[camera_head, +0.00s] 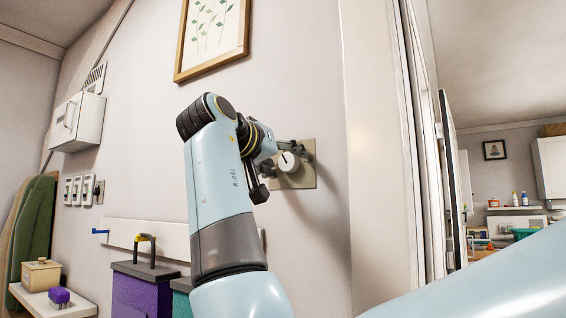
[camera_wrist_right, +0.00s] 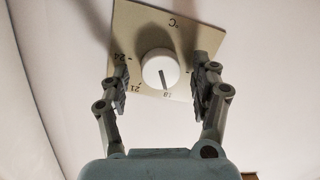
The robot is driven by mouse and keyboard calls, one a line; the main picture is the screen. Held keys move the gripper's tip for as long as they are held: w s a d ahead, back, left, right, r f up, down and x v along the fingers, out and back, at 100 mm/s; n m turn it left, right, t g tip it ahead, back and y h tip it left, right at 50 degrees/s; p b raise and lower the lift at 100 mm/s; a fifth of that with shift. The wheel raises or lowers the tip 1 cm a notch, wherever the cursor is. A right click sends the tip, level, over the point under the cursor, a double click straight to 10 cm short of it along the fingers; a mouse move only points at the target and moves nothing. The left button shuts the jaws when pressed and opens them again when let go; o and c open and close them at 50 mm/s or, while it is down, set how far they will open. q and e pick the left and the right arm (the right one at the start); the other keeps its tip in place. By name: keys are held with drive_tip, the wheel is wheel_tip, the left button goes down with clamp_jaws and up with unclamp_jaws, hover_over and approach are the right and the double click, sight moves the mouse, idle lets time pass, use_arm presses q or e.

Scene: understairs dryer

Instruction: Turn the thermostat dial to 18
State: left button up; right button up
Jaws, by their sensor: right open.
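The thermostat dial (camera_head: 289,163) is a round white knob on a beige square plate (camera_head: 308,181) on the wall. In the right wrist view the dial (camera_wrist_right: 160,68) has a dark pointer line aimed at or very near the 18 mark, with 21 and 24 further round the plate (camera_wrist_right: 190,38). My right gripper (camera_head: 282,160) is open at the dial. In the right wrist view its fingers (camera_wrist_right: 161,74) stand on either side of the knob, with gaps showing. My left gripper is not in view.
A framed leaf picture (camera_head: 212,36) hangs above. A door frame (camera_head: 385,150) stands to the right of the plate. The wall around the plate is clear.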

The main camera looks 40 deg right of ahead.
sight(291, 121)
wheel_tip(291, 121, up, 10)
drive_tip(key=shift+f, duration=0.25)
idle(0.6)
